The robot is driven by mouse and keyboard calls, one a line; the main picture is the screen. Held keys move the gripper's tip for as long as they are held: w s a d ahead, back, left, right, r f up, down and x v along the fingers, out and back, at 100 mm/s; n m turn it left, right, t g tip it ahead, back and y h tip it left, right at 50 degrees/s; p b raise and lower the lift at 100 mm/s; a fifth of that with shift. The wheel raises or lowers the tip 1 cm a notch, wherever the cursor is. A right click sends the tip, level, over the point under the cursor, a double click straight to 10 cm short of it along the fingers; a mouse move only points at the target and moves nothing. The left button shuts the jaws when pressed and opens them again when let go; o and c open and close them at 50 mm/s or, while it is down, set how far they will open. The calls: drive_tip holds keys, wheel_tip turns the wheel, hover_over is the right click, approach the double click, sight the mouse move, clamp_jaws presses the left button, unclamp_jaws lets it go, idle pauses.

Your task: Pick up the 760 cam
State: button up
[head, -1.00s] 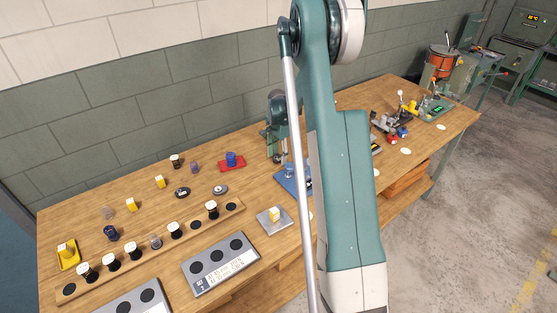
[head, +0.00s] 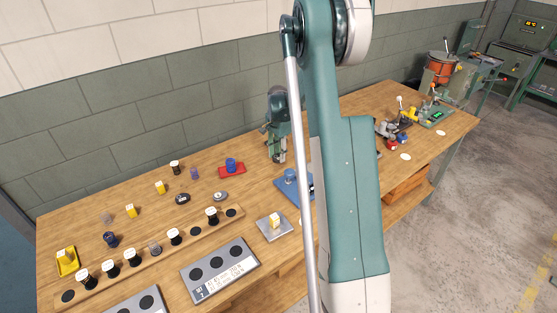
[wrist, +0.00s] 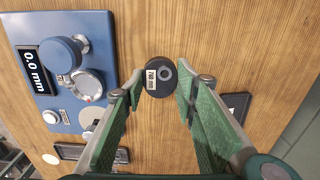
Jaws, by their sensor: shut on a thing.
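The 760 cam (wrist: 160,78) is a dark round disc with an off-centre hole and a small white label that seems to read 760. In the wrist view it sits between the tips of my gripper (wrist: 161,82), which is shut on it. In the head view my gripper (head: 278,152) is over the back middle of the bench, partly behind my arm. The cam cannot be made out there. The wood under it shows in the wrist view, but its height above the bench is hard to tell.
A blue gauge (wrist: 62,70) reading 0.0 mm is left of the cam in the wrist view. A dark plate (wrist: 238,106) lies to the right. In the head view, a red tray (head: 232,170), two dark discs and a wooden rack (head: 190,240) of capped pieces stand left of my gripper.

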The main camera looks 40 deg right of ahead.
sight(278, 156)
wheel_tip(278, 156, up, 6)
drive_tip(key=shift+f, duration=0.1)
idle(0.8)
